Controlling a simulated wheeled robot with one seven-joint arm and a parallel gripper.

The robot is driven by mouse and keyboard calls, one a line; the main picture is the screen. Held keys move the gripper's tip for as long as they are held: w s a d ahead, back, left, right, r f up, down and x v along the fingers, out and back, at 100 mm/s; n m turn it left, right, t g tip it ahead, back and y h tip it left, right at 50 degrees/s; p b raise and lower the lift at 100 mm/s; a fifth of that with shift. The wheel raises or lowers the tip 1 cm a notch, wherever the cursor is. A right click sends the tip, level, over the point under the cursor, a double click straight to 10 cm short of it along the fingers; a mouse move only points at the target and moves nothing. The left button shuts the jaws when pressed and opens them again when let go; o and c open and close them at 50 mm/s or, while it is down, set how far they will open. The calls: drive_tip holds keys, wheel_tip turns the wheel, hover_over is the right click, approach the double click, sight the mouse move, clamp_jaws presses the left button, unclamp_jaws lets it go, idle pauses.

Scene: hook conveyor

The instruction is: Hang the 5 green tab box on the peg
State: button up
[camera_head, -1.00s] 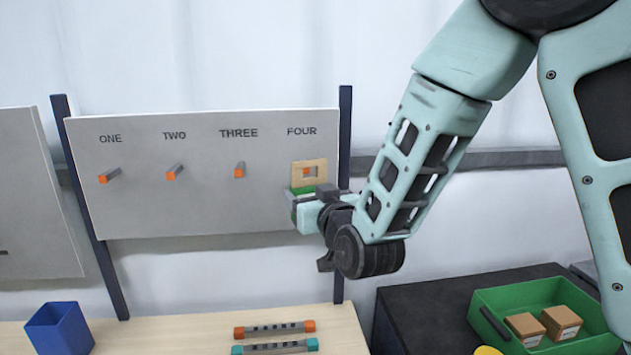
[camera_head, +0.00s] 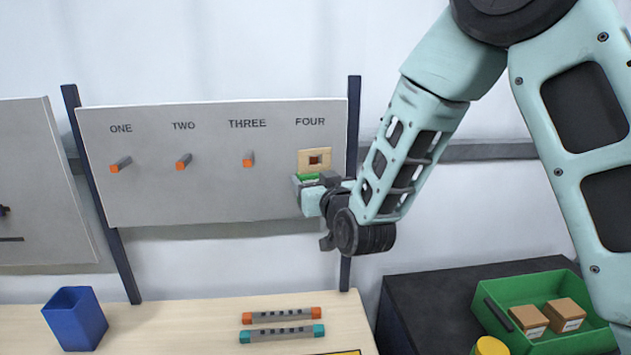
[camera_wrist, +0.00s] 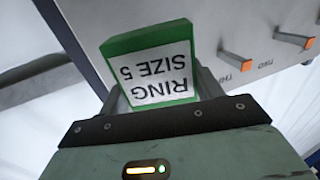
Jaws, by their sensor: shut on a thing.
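The green tab box shows in the head view as a tan square tab (camera_head: 326,161) with a green body (camera_head: 307,177) below it. In the wrist view its green body (camera_wrist: 150,65) carries a white label reading "RING SIZE 5", upside down. My gripper (camera_head: 310,190) is shut on the green body from below; it also shows in the wrist view (camera_wrist: 160,92). The tab is in front of the board under FOUR. A dark orange patch, seemingly the FOUR peg's end (camera_head: 315,160), shows inside the tab's hole. I cannot tell whether the peg passes through the hole.
The pale board (camera_head: 215,200) also carries orange-tipped pegs under ONE (camera_head: 120,165), TWO (camera_head: 184,161) and THREE (camera_head: 249,159). Below are a blue bin (camera_head: 75,320), two bars (camera_head: 282,324) and a green crate (camera_head: 480,310) with tan boxes. Dark posts flank the board.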

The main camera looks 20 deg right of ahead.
drive_tip(key=shift+w+d+p, duration=0.25)
drive_tip(key=shift+w+p, duration=0.15)
drive_tip(key=shift+w, duration=0.7)
drive_tip(key=shift+w+d+p, duration=0.2)
drive_tip(key=shift+w+p, duration=0.15)
drive_tip(key=shift+w, duration=0.75)
drive_tip(key=shift+w+d+f+b, duration=0.15)
drive_tip(key=shift+w+f+b, duration=0.2)
drive_tip(key=shift+b, duration=0.45)
drive_tip(key=shift+d+b, duration=0.2)
drive_tip(key=shift+b, duration=0.15)
drive_tip(key=o, duration=1.1)
drive_tip(key=shift+o, duration=0.2)
drive_tip(key=shift+f, duration=0.1)
drive_tip(key=s+b, duration=1.5)
drive_tip(key=s, duration=0.3)
